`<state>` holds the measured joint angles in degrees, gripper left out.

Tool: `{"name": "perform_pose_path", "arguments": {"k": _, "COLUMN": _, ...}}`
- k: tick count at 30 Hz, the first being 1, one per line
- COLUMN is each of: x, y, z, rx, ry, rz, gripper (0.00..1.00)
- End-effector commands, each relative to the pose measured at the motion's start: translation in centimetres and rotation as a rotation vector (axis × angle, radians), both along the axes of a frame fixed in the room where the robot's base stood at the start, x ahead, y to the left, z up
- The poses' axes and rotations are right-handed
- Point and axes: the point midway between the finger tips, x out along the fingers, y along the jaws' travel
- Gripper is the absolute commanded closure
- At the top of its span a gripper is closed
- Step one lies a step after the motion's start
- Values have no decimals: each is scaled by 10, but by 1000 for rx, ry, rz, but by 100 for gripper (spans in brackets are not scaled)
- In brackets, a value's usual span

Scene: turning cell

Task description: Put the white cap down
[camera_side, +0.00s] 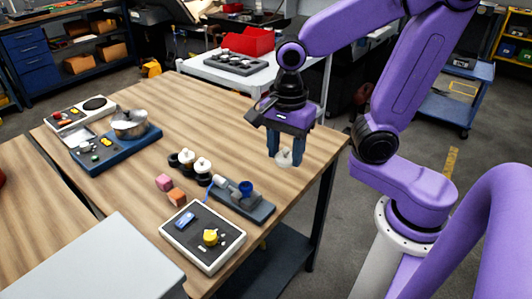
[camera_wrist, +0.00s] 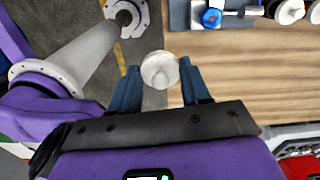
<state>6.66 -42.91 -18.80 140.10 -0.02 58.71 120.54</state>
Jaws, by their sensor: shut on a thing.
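The white cap (camera_side: 284,159) is between the two blue fingers of my gripper (camera_side: 286,151), at the right side of the wooden table. In the wrist view the cap (camera_wrist: 160,70) is round and pale, with a raised knob, and sits between the fingertips. My gripper is shut on it. I cannot tell for sure whether its underside touches the table or hangs just above it. In the wrist view it overlaps the table's edge, with floor beyond.
Dark round parts with white tops (camera_side: 203,165) stand mid-table. A pot (camera_side: 129,124) stands far left. The table's (camera_side: 215,115) back middle is clear.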

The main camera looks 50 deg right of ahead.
Motion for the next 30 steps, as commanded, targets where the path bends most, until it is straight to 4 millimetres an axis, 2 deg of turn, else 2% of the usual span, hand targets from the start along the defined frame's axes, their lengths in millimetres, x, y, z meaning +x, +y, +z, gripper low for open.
{"name": "perform_pose_path", "arguments": {"k": 9, "x": -32, "y": -10, "z": 16, "rx": 2, "ry": -3, "rz": 1, "gripper": 81}}
{"name": "perform_pose_path", "arguments": {"k": 18, "x": -43, "y": -14, "z": 20, "rx": 0, "ry": 0, "rz": 0, "gripper": 81}}
{"name": "perform_pose_path", "arguments": {"k": 23, "x": -41, "y": -11, "z": 21, "rx": -1, "ry": 1, "rz": 2, "gripper": 81}}
{"name": "perform_pose_path", "arguments": {"k": 26, "x": -33, "y": -4, "z": 22, "rx": -1, "ry": 2, "rz": 9, "gripper": 81}}
{"name": "perform_pose_path", "arguments": {"k": 30, "x": -13, "y": 14, "z": 23, "rx": -2, "ry": 4, "rz": 27, "gripper": 81}}
